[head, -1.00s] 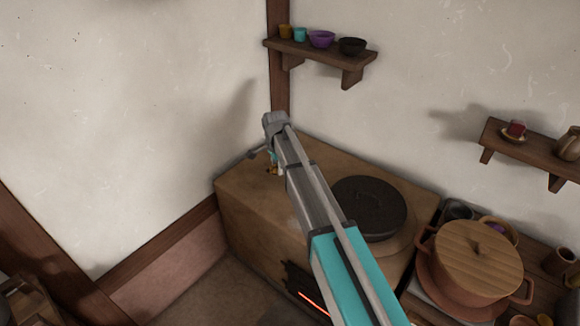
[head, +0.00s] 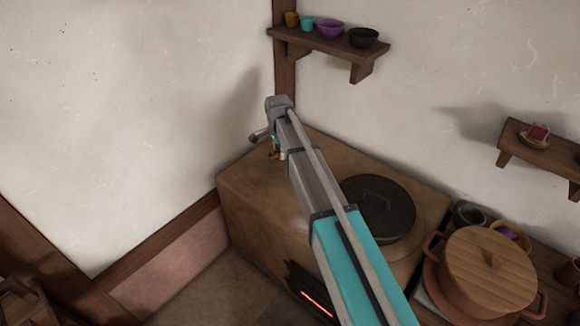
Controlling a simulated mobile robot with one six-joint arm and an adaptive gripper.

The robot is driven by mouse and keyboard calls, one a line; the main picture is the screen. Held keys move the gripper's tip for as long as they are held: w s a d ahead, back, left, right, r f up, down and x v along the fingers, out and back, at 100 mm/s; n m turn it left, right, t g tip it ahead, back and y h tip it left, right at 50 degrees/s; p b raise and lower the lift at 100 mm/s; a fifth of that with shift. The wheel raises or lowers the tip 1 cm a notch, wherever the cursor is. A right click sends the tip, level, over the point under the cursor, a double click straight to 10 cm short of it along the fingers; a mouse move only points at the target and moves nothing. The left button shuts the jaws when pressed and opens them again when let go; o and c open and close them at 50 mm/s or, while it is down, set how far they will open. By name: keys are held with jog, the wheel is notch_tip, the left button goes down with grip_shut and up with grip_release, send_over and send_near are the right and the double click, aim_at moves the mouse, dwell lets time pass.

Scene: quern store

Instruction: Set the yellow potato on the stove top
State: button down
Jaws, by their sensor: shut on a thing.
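The stove is a brown clay block with a flat stove top (head: 322,148), a round black lid on its right part and a glowing red slot in its front. My arm reaches over it from the lower right. My gripper (head: 273,154) points down over the far left part of the stove top, near the wall corner. It is shut on a small yellowish-brown thing, which I take to be the yellow potato (head: 274,155). The potato is mostly hidden by the gripper, and I cannot tell whether it touches the stove top.
The black lid (head: 377,208) stands right of my arm. A large pot with a wooden lid (head: 490,268) and bowls stand farther right. A wall shelf (head: 330,45) with several small vessels hangs above the stove. The stove top's left part looks clear.

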jog(key=shift+w+d, duration=0.15)
jog(key=shift+d, duration=0.1)
jog(key=shift+d+f, duration=0.25)
jog(key=shift+f, duration=0.05)
jog(key=s+d+f+n+b, duration=0.4)
jog(key=s+d+f+b, duration=0.5)
jog(key=d+f+b, duration=0.2)
jog(key=shift+s+n, duration=0.25)
jog(key=shift+n, duration=0.05)
jog(key=shift+b, duration=0.3)
jog(key=b, duration=0.9)
send_over(286, 202)
notch_tip(286, 202, down, 9)
